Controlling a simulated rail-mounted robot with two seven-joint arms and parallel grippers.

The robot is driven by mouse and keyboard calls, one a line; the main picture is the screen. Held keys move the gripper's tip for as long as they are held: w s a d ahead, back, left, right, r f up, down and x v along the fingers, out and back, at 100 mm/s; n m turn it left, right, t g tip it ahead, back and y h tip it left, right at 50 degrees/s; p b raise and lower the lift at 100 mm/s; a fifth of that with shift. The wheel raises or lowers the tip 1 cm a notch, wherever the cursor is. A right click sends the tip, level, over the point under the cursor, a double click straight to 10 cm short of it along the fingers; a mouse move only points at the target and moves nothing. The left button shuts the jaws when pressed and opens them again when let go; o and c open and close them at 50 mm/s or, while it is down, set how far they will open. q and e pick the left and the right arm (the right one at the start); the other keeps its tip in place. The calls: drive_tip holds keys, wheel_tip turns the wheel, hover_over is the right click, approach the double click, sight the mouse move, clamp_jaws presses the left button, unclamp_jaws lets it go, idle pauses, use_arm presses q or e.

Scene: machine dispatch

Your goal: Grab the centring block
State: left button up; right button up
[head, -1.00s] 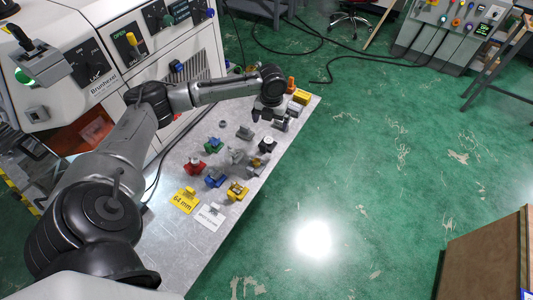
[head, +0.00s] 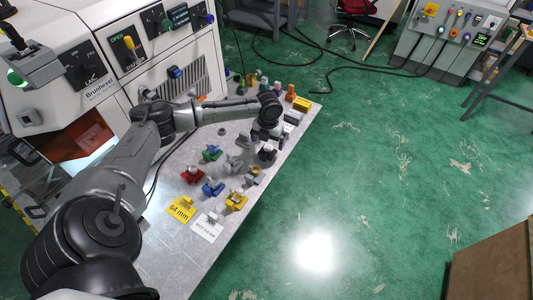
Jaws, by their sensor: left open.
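Several small coloured blocks and fixtures stand on the metal bench top (head: 170,262); I cannot tell for sure which one is the centring block. A red block (head: 192,175), a green one (head: 211,153), a blue one (head: 212,188), a yellow one (head: 236,200) and a grey one (head: 233,164) stand in the near and middle part. My left gripper (head: 258,142) is open, low over the bench's right side, close to a dark-topped piece (head: 267,153). The arm partly hides the parts behind it, and the fingers are small and unclear. My right gripper is out of view.
A yellow 64 mm card (head: 180,209) and a white card (head: 207,229) lie at the near end. A yellow box (head: 302,104), an orange piece (head: 290,92) and a grey block (head: 292,117) stand at the far end. The machine (head: 95,60) borders the bench's left; green floor is open right.

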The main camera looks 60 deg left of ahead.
sight(268, 147)
use_arm(q)
wheel_tip(268, 147, down, 5)
drive_tip(key=shift+s+r+b, duration=0.1)
drive_tip(key=shift+b, duration=0.5)
drive_tip(key=shift+c, duration=0.4)
drive_tip(key=shift+r, duration=0.1)
drive_tip(key=c, duration=1)
